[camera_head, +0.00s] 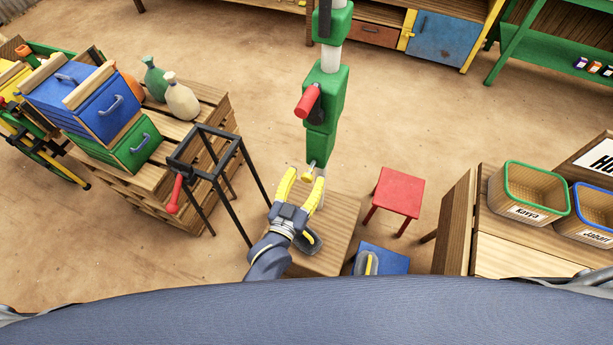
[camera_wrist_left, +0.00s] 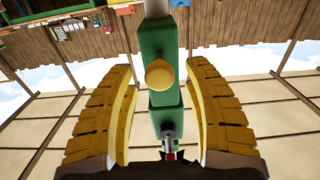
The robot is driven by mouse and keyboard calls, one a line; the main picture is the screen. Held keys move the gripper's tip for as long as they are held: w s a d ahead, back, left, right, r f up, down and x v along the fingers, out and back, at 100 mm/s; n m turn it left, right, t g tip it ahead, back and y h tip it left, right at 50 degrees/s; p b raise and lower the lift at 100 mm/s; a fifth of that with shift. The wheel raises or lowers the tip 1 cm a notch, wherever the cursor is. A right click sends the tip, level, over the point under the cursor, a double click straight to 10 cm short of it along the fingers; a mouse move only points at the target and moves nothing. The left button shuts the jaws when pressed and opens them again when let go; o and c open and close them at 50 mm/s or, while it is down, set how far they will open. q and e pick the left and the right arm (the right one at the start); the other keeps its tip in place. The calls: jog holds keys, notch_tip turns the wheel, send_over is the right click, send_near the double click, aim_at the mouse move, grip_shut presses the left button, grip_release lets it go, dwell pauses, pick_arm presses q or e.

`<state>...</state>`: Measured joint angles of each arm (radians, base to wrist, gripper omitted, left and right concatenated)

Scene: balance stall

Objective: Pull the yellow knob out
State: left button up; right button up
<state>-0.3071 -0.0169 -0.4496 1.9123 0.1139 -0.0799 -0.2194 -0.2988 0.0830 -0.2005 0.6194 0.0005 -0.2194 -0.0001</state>
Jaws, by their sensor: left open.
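The yellow knob (camera_head: 309,168) sticks out from the lower end of a green post (camera_head: 328,85) in the head view. In the left wrist view the round face of the knob (camera_wrist_left: 159,75) sits on the front of the green post (camera_wrist_left: 160,40). My left gripper (camera_head: 304,180) is open, with its yellow fingers pointing up at the knob. In the left wrist view its fingers (camera_wrist_left: 161,68) stand left and right of the knob, with a visible gap on each side. I cannot tell how far the fingertips reach in depth. My right gripper is not in view.
A red handle (camera_head: 308,102) sticks out higher on the post. A black metal frame (camera_head: 207,160) stands left of my left gripper. A wooden box (camera_head: 335,225) lies below it, a red stool (camera_head: 398,190) to the right. Labelled baskets (camera_head: 530,190) stand at far right.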

pick_arm(q)
jog(key=v, duration=1.1)
jog(key=shift+s, duration=0.15)
jog(key=s+a+f+g+y, duration=0.1)
jog(key=s+a+f+g, duration=0.2)
jog(key=f, duration=0.8)
jog(key=s+a+f+g+y, duration=0.15)
jog(key=s+f, duration=0.25)
jog(key=f, duration=0.8)
jog(key=s+a+f+g+y, duration=0.1)
jog(key=s+a+f+g, duration=0.2)
jog(key=f, duration=0.8)
jog(key=s+a+f+g+y, duration=0.2)
jog(key=s+a+f+g, duration=0.1)
jog(key=s+a+f, duration=0.5)
jog(key=s+a+f+n+g+y, duration=0.1)
jog(key=s+a+f+g, duration=0.3)
jog(key=s+a+f, duration=0.4)
jog(key=s+f+y, duration=0.1)
jog(key=s+f, duration=0.4)
jog(key=shift+f, duration=0.25)
jog(key=shift+d+g, duration=0.1)
jog(key=shift+g, duration=0.15)
